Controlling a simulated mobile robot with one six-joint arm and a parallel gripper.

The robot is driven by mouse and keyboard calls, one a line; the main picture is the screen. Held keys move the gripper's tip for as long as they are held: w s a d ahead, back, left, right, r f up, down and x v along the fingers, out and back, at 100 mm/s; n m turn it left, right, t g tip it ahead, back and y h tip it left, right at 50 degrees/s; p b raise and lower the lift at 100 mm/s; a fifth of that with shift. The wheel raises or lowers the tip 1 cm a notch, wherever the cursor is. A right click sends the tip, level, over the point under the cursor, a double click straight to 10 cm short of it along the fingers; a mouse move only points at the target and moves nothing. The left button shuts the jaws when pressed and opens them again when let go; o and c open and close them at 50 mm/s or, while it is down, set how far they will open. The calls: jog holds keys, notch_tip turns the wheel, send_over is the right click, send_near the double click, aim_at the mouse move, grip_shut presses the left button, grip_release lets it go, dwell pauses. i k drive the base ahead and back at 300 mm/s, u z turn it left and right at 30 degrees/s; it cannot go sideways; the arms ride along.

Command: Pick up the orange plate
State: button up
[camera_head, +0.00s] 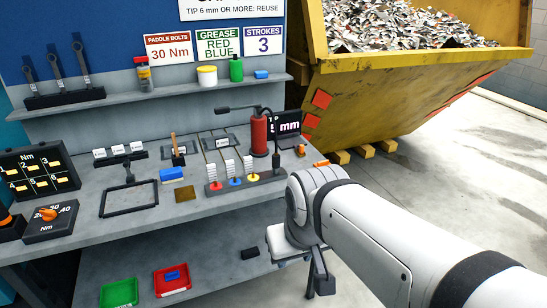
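I cannot tell for sure which thing is the orange plate. A flat, square, brownish-orange plate (187,193) lies on the grey workbench, left of the rack of gauges. A small bright orange piece (321,163) shows just above my arm's elbow-like joint, and the arm may hide part of it. My gripper (318,285) hangs low in front of the bench's right end, pointing down, apart from both pieces. Its dark finger parts are seen from the side and partly hidden by the arm, so its opening is unclear.
The workbench (100,240) holds a blue block (171,174), a black frame (129,199), a gauge rack (246,182) and a red cylinder (259,136). Green (119,293) and red (173,279) trays sit on the lower shelf. A yellow skip (400,90) stands behind; floor at right is clear.

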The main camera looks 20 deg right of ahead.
aim_at(326, 162)
jog(key=z, duration=0.05)
jog(key=i, duration=1)
jog(key=u, duration=0.05)
